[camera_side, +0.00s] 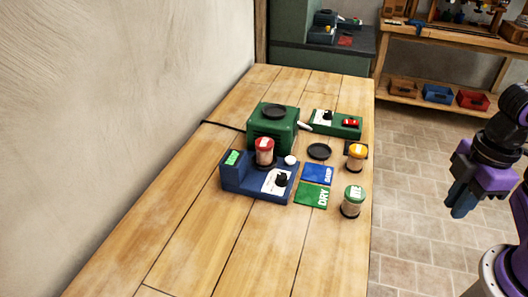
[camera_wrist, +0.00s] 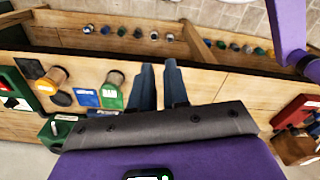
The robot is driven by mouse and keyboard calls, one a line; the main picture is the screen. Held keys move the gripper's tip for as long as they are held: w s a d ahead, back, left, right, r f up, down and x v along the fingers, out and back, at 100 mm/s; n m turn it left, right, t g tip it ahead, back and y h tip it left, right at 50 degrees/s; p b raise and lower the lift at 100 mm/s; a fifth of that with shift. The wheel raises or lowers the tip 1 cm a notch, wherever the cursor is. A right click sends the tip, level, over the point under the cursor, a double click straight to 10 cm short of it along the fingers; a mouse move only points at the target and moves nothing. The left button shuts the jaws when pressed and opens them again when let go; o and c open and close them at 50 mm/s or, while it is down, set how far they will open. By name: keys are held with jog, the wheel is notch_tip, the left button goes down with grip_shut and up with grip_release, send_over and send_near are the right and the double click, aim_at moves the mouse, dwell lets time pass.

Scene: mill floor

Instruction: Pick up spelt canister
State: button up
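Three canisters with tan contents are on the bench; none has a label I can clearly read as spelt. A red-lidded canister (camera_side: 264,152) sits upright in the blue machine (camera_side: 233,175). A yellow-lidded canister (camera_side: 355,158) stands at the bench's right side; it also shows in the wrist view (camera_wrist: 50,80). A green-lidded canister (camera_side: 352,202) stands nearer the camera, and is in the wrist view too (camera_wrist: 112,86). My gripper (camera_side: 461,205) is off the bench's right edge, apart from all canisters. Its fingers (camera_wrist: 159,68) are apart with nothing between them.
A green machine (camera_side: 272,128), a green control box (camera_side: 337,124), a black disc (camera_side: 319,151), a blue card (camera_side: 317,174) and a green card (camera_side: 311,195) lie around the canisters. The wooden bench (camera_side: 180,225) is clear in front. A shelf (camera_side: 460,105) with bins stands behind.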

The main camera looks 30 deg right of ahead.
jog(key=o, duration=1.2)
jog(key=shift+a, duration=0.1)
jog(key=w+a+r, duration=0.4)
jog(key=w+a, duration=0.4)
jog(key=w, duration=0.2)
jog(key=n, duration=0.4)
send_over(265, 142)
jog(key=f, duration=1.2)
jog(key=shift+w+a, duration=0.2)
jog(key=shift+a, duration=0.15)
jog(key=shift+s+d+f, duration=0.1)
jog(key=shift+d+f, duration=0.05)
jog(key=shift+f, duration=1.2)
jog(key=shift+s+d+f, duration=0.1)
jog(key=shift+d+f, duration=0.05)
jog(key=shift+f, duration=1.2)
